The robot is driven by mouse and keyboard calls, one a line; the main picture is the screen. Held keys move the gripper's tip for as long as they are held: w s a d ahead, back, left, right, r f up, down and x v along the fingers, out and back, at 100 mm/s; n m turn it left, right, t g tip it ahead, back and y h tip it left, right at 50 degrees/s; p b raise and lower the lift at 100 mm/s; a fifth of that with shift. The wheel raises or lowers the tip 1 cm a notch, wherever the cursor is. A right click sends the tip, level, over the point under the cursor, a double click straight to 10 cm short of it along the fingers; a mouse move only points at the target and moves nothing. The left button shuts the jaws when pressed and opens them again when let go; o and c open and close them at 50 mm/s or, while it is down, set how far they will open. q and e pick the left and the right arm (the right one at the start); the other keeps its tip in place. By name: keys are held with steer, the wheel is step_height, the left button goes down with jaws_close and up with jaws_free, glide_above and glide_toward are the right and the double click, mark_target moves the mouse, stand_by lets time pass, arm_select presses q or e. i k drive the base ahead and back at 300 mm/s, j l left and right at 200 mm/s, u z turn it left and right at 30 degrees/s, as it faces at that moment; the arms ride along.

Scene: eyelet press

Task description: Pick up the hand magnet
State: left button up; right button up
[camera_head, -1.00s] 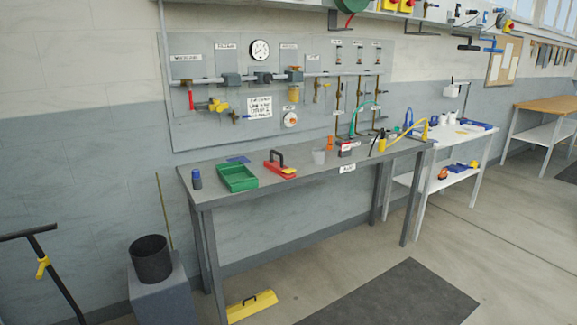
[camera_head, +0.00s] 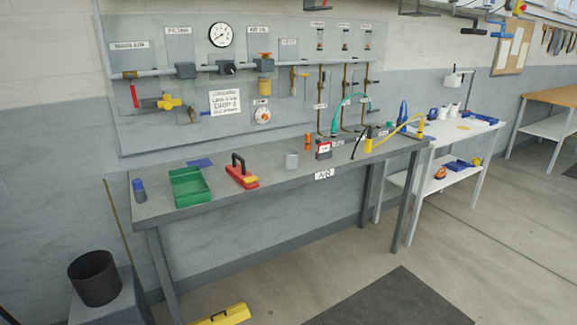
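Neither of my grippers is in view.
A blue-capped bottle (camera_head: 140,190) stands at the bench's left end, a clear cup (camera_head: 291,160) right of the magnet. A black bin (camera_head: 95,278) stands left of the bench. A yellow piece (camera_head: 222,315) and dark mat (camera_head: 392,298) are on the floor.

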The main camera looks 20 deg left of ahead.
mark_target(239, 172)
steer(key=i+l+z, duration=0.1)
steer(key=i, duration=0.55)
steer(key=i+l+z, duration=0.1)
steer(key=i, duration=0.55)
steer(key=i+l+u, duration=0.1)
steer(key=i+u, duration=0.35)
steer(key=i+l+u, duration=0.2)
steer(key=u, duration=0.2)
steer(key=i+l+u, duration=0.7)
steer(key=l+u, duration=0.15)
steer(key=i+l+u, duration=0.2)
steer(key=l+u, duration=0.25)
